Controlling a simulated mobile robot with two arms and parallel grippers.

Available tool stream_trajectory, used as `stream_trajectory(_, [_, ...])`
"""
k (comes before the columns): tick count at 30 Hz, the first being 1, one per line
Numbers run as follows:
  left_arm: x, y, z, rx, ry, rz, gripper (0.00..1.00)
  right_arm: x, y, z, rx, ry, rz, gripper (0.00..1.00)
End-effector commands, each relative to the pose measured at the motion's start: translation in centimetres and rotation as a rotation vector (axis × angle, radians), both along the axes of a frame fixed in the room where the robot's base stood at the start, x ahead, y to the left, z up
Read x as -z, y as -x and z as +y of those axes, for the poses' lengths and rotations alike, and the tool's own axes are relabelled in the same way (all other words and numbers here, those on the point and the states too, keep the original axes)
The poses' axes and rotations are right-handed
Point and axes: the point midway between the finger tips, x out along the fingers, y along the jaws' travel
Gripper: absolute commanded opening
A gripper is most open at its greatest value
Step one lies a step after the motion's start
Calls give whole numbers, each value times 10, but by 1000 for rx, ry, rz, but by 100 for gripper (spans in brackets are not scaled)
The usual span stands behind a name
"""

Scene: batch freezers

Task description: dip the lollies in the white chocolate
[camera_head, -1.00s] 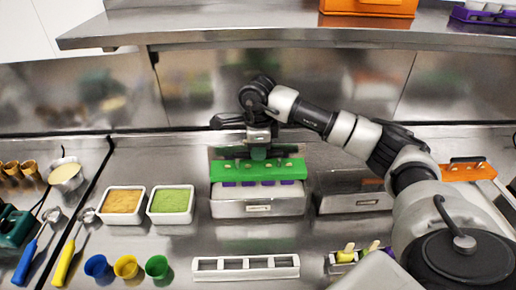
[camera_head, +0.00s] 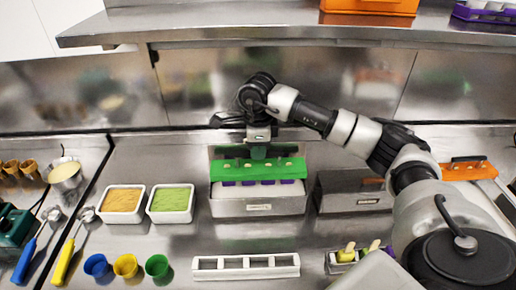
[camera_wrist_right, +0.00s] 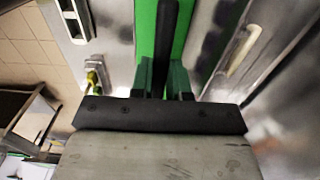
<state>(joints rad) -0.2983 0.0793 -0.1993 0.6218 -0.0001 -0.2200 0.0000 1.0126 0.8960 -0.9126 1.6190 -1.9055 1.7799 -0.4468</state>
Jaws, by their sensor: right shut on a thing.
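My right gripper (camera_head: 258,150) points down and is shut on the green lolly holder (camera_head: 285,166), a long bar with several stick ends on top. In the right wrist view the green fingers (camera_wrist_right: 165,82) sit over the holder (camera_wrist_right: 146,30). Purple lollies (camera_head: 298,182) hang under the bar, over the open metal box (camera_head: 258,208). Something pale shows between them inside the box, perhaps the white chocolate. I cannot tell whether the lolly tips touch it. The left gripper is not in view.
A closed grey box (camera_head: 352,198) stands just right. Trays of orange (camera_head: 122,200) and green (camera_head: 171,200) stuff stand left. An empty white rack (camera_head: 246,273) and small cups (camera_head: 126,265) are in front. A steel shelf (camera_head: 240,28) overhangs the back.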

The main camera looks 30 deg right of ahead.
Motion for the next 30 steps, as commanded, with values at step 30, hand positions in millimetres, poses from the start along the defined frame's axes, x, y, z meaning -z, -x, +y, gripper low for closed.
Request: stream_trajectory(30, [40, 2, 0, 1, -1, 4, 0, 48, 0, 0, 1, 0, -1, 0])
